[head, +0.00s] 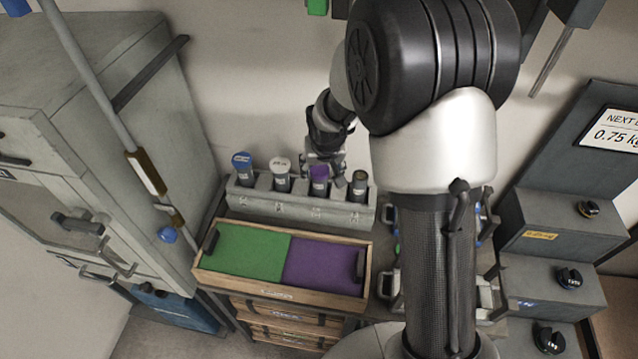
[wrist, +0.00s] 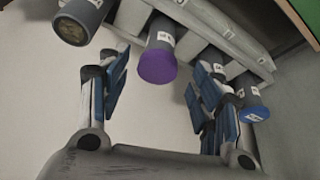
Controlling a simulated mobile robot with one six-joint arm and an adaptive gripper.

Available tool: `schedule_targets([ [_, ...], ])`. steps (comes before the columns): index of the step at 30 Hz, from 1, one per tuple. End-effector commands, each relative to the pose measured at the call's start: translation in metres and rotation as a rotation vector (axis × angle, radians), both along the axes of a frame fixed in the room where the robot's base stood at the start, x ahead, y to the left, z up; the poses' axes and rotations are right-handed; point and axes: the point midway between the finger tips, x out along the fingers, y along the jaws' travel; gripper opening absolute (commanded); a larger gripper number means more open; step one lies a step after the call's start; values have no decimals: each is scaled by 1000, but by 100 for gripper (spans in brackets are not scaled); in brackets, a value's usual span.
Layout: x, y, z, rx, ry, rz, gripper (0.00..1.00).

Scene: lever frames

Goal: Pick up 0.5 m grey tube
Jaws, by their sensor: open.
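Several dark grey tubes stand in a grey rack (head: 300,205), each with a different top: a blue-topped tube (head: 243,165), a pale grey-white-topped tube (head: 281,172), a purple-topped tube (head: 319,180) and a tube with a dull brownish top (head: 358,187). Their labels are too small to read, so I cannot tell which is the 0.5 m grey one. My gripper (head: 326,160) is above the purple-topped tube in the head view. In the wrist view my gripper (wrist: 157,88) is open and empty, with the purple top (wrist: 157,67) between and beyond its fingers. The brownish-topped tube (wrist: 72,28) is left, the blue-topped one (wrist: 254,113) right.
A wooden tray (head: 282,292) with green and purple halves lies in front of the rack. A grey cabinet (head: 70,150) with handles and a long pole (head: 88,75) stand at left. Grey blocks with black knobs (head: 568,278) stand at right, below a weight display (head: 612,130).

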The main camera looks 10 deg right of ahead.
Motion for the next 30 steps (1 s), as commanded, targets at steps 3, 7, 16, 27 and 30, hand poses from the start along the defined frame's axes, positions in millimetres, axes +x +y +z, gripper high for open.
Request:
schedule_targets([
  [3,8,-1,-22,-1,2,0,59],
  [7,13,-1,-32,0,0,-1,59],
  [16,25,-2,-64,0,2,0,59],
  [27,36,-3,-87,0,0,0,59],
  [30,36,-3,-87,0,0,0,59],
])
